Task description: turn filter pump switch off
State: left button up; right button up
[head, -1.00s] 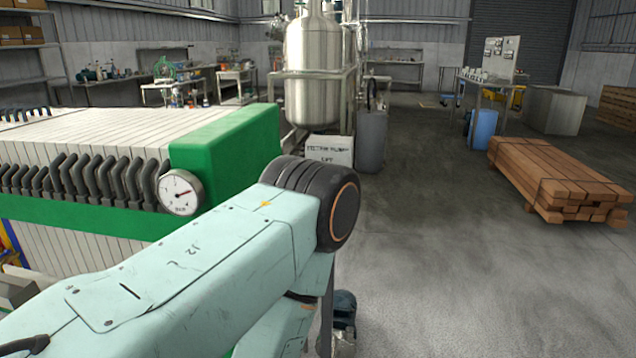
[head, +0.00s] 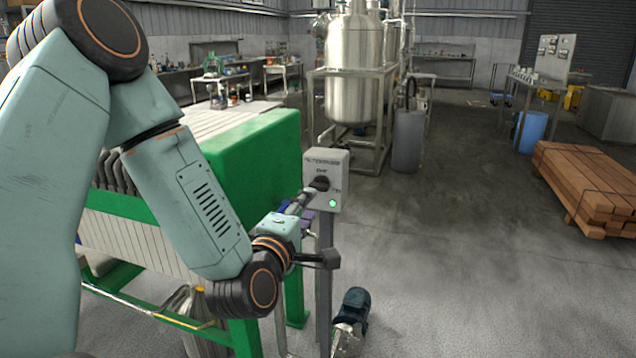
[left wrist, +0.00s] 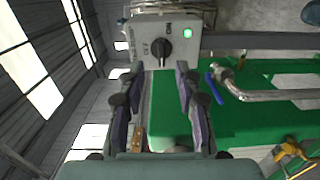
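The filter pump switch is a light grey box (head: 338,165) on a post, with a dark rotary knob (head: 320,183) and a lit green lamp (head: 333,203). In the left wrist view the box (left wrist: 205,22) fills the top, with the black knob (left wrist: 158,47) between two printed labels and the green lamp (left wrist: 188,33) lit. My left gripper (head: 311,193) is close in front of the box. In the left wrist view its two fingers (left wrist: 158,70) are spread on either side below the knob, with nothing between them. Contact with the knob is not visible. My right gripper is out of view.
A green and white filter press (head: 255,165) stands directly left of the switch post (head: 324,285). A dark blue motor (head: 352,305) is on the floor at the post's foot. Steel tanks (head: 355,65) stand behind, and stacked timber (head: 590,180) lies right. The floor between is open.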

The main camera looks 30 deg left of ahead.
aim_at(317, 188)
pick_arm(q)
jog(key=x, duration=0.6)
jog(key=shift+w+a+b, duration=0.3)
jog(key=shift+a+b, duration=0.05)
jog(key=shift+a, duration=0.05)
jog(key=shift+w+a, duration=0.15)
jog(key=shift+w, duration=0.2)
jog(key=shift+w+a+f, duration=0.2)
jog(key=shift+w+a, duration=0.15)
jog(key=shift+a, duration=0.05)
jog(key=shift+s+d+r, duration=0.15)
jog(key=shift+d+r, duration=0.05)
jog(key=shift+d, duration=0.05)
jog(key=shift+c, duration=0.4)
jog(key=shift+a+f, duration=0.15)
jog(key=c, duration=0.6)
grip_shut()
